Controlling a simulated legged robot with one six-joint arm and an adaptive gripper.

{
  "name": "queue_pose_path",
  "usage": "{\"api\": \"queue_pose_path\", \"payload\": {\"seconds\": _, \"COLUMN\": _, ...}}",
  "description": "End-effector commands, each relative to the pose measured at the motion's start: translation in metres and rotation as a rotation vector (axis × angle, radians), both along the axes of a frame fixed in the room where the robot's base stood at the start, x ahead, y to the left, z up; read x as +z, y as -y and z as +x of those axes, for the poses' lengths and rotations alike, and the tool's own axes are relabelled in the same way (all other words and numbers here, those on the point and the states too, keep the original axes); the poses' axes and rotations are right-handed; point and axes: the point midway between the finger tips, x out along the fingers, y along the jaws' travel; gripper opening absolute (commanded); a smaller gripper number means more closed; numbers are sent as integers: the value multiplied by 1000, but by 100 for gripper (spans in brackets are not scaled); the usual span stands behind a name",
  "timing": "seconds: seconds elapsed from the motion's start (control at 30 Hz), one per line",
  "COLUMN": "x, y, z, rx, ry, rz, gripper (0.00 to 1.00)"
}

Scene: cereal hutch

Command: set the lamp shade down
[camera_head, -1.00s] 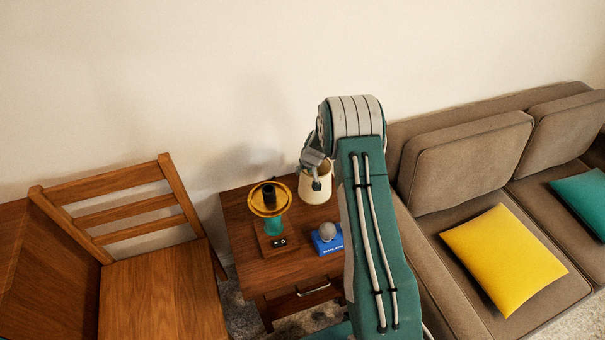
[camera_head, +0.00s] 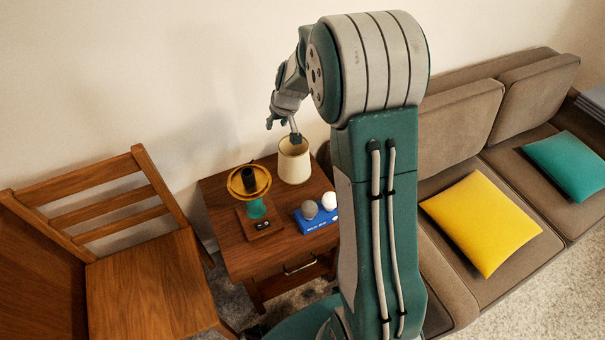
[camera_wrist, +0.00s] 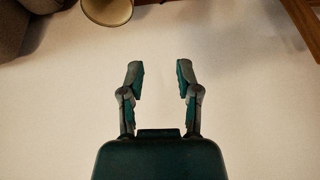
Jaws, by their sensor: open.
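The cream lamp shade (camera_head: 294,163) stands on the wooden side table at its back right. Its rim also shows at the top of the wrist view (camera_wrist: 107,8). My gripper (camera_head: 283,128) is open and empty, above the shade; one finger appears close to its top rim, and I cannot tell whether they touch. In the wrist view my two fingers (camera_wrist: 158,75) are spread apart with nothing between them. The lamp base (camera_head: 257,210), green with an amber dish and a dark socket, stands on the table left of the shade.
The side table (camera_head: 235,263) also holds a blue box (camera_head: 318,225) with a grey bulb (camera_head: 309,209) and a white bulb (camera_head: 329,200). A wooden chair (camera_head: 150,285) is at left, and a brown sofa (camera_head: 470,115) with cushions at right. The wall is close behind.

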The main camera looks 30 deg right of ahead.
Motion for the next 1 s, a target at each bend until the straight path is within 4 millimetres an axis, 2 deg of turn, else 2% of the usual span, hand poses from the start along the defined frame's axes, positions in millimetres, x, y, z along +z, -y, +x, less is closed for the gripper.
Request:
{"api": "queue_pose_path", "payload": {"seconds": 0.03, "x": 21, "y": -7, "z": -11, "rx": 7, "ry": 10, "rz": -4, "gripper": 43}}
{"api": "queue_pose_path", "payload": {"seconds": 0.2, "x": 72, "y": -29, "z": -53, "rx": 23, "ry": 20, "rz": -11, "gripper": 43}}
{"api": "queue_pose_path", "payload": {"seconds": 0.3, "x": 98, "y": -40, "z": -81, "rx": 29, "ry": 25, "rz": -17, "gripper": 43}}
{"api": "queue_pose_path", "payload": {"seconds": 0.5, "x": 137, "y": -58, "z": -141, "rx": 34, "ry": 38, "rz": -35, "gripper": 43}}
{"api": "queue_pose_path", "payload": {"seconds": 0.7, "x": 161, "y": -70, "z": -205, "rx": 29, "ry": 53, "rz": -57, "gripper": 43}}
{"api": "queue_pose_path", "payload": {"seconds": 1.0, "x": 169, "y": -76, "z": -293, "rx": 6, "ry": 75, "rz": -95, "gripper": 43}}
